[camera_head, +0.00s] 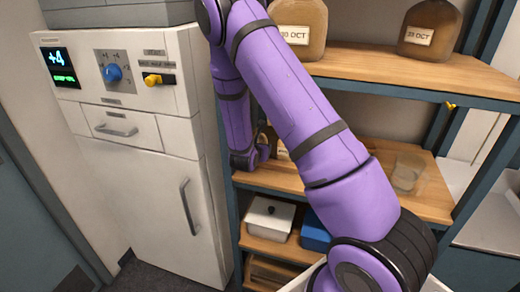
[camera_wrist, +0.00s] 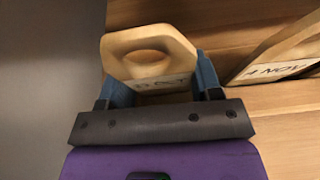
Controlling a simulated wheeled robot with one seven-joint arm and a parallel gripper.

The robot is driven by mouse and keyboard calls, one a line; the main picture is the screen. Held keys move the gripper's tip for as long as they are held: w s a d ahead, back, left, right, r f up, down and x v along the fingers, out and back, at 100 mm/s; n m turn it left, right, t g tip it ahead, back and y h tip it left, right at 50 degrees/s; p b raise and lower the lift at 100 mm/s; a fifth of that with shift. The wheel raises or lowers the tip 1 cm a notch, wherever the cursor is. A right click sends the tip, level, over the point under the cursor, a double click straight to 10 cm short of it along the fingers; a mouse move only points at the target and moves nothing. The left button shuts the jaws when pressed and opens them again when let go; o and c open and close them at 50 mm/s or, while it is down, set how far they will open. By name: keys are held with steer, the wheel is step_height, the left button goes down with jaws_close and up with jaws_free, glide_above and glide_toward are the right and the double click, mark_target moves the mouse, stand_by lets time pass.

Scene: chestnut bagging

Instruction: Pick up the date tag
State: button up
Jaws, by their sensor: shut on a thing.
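In the wrist view a tan date tag (camera_wrist: 150,48), with cut corners and a round hole, stands between the two blue fingers of my gripper (camera_wrist: 162,84). My gripper is shut on it. A pale label on its face is partly hidden, and its date cannot be read for sure. A second tan tag (camera_wrist: 282,50) with a white label reading "4 NOV" is at the right, apart from my gripper. In the head view my arm covers the gripper and the held tag.
The wooden shelf (camera_wrist: 285,120) lies around the tags. In the head view brown jars (camera_head: 432,28) with date labels stand on the upper shelf (camera_head: 385,68). A clear glass (camera_head: 408,172) stands on the middle shelf. A white cabinet (camera_head: 130,180) is at the left.

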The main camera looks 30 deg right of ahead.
steer(key=shift+r, duration=0.15)
steer(key=shift+r, duration=0.6)
step_height(320, 180, up, 2)
steer(key=s+a+r, duration=0.1)
steer(key=s+a, duration=1)
steer(key=shift+a+r, duration=0.25)
steer(key=shift+a, duration=0.05)
steer(key=shift+s, duration=0.1)
